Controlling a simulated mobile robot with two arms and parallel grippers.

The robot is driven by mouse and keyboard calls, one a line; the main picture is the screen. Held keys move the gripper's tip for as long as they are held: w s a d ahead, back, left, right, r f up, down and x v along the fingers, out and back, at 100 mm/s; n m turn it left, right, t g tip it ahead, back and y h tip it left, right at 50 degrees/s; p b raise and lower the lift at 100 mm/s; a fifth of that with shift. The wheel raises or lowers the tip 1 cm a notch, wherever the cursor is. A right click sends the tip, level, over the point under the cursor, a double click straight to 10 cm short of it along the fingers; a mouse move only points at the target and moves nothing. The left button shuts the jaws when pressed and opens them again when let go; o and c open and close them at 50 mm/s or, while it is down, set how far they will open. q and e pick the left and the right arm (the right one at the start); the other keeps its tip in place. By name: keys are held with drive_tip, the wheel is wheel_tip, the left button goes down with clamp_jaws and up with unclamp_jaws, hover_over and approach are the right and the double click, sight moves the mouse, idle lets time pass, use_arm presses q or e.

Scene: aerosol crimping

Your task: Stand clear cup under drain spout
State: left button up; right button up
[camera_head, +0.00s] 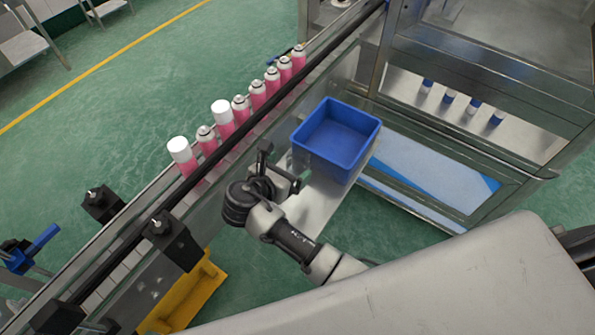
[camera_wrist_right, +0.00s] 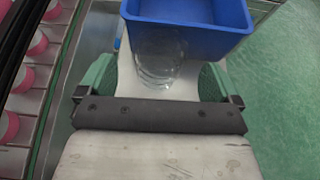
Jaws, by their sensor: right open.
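The clear cup (camera_wrist_right: 160,52) is transparent and stands on a pale metal ledge, close in front of the blue bin, in the right wrist view. My right gripper (camera_head: 281,167) is over the ledge beside the bin in the head view. Its two green-padded fingers (camera_wrist_right: 158,72) are spread apart in the wrist view, one on each side of the cup, with visible gaps. The cup is hard to make out in the head view. I cannot make out a drain spout in either view. My left gripper is not in view.
The blue bin (camera_head: 337,137) sits on the metal ledge (camera_head: 310,205). A conveyor with several pink cans (camera_head: 240,108) runs along the left. A metal-framed machine with several blue-and-white cans (camera_head: 449,97) stands at the right. Green floor is open at far left.

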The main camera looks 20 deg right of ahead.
sight(304, 155)
drive_tip(key=b+x, duration=0.3)
drive_tip(key=x, duration=0.1)
drive_tip(key=shift+d+f+b, duration=0.15)
drive_tip(key=shift+f+b, duration=0.1)
drive_tip(key=shift+b, duration=0.05)
drive_tip(key=shift+w+d, duration=0.2)
drive_tip(key=shift+d, duration=0.05)
drive_tip(key=shift+w, duration=0.1)
drive_tip(key=shift+r, duration=0.1)
drive_tip(key=c, duration=1)
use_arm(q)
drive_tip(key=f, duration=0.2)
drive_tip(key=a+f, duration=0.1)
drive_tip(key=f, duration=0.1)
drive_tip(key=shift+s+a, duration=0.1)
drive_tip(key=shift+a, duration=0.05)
use_arm(e)
drive_tip(key=shift+c, duration=0.3)
drive_tip(key=shift+r, duration=0.15)
